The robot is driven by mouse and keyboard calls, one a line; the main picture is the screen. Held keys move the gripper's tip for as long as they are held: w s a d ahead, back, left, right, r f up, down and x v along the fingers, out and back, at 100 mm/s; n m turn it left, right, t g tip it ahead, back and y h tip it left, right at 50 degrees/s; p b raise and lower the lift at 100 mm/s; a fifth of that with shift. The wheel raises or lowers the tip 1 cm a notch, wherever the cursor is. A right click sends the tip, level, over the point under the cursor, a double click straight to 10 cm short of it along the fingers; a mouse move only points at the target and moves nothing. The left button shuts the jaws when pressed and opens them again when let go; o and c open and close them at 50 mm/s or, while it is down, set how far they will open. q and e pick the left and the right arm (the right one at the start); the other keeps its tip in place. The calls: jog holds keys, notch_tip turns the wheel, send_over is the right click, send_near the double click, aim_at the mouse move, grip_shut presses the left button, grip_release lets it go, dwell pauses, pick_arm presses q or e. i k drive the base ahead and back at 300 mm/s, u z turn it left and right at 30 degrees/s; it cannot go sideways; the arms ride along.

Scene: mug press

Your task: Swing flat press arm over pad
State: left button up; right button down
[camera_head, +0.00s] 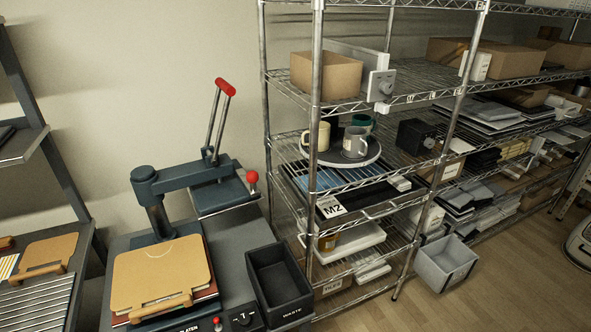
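The flat press stands on the bench at the lower left. Its dark blue-grey press arm (190,179) reaches from the post (156,215) toward the right, and its flat head plate (226,196) hangs to the right of the pad, not above it. The red-tipped lever (225,87) points up. A red ball knob (252,178) sits at the plate's right side. The pad is covered by a tan board (160,268) with a wooden handle (160,308) at its front. A reddish layer shows under the board's edge. Neither gripper is in view.
A black waste bin (278,283) sits right of the press, below the head plate. A wire shelf rack (316,150) with mugs (355,140) and boxes stands close on the right. Another rack (45,160) with a tan board (48,252) is at the left.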

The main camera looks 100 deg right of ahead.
aim_at(150, 192)
jog(key=k, duration=0.95)
jog(key=z, duration=3.6)
jog(key=i, duration=0.35)
jog(key=u, duration=1.25)
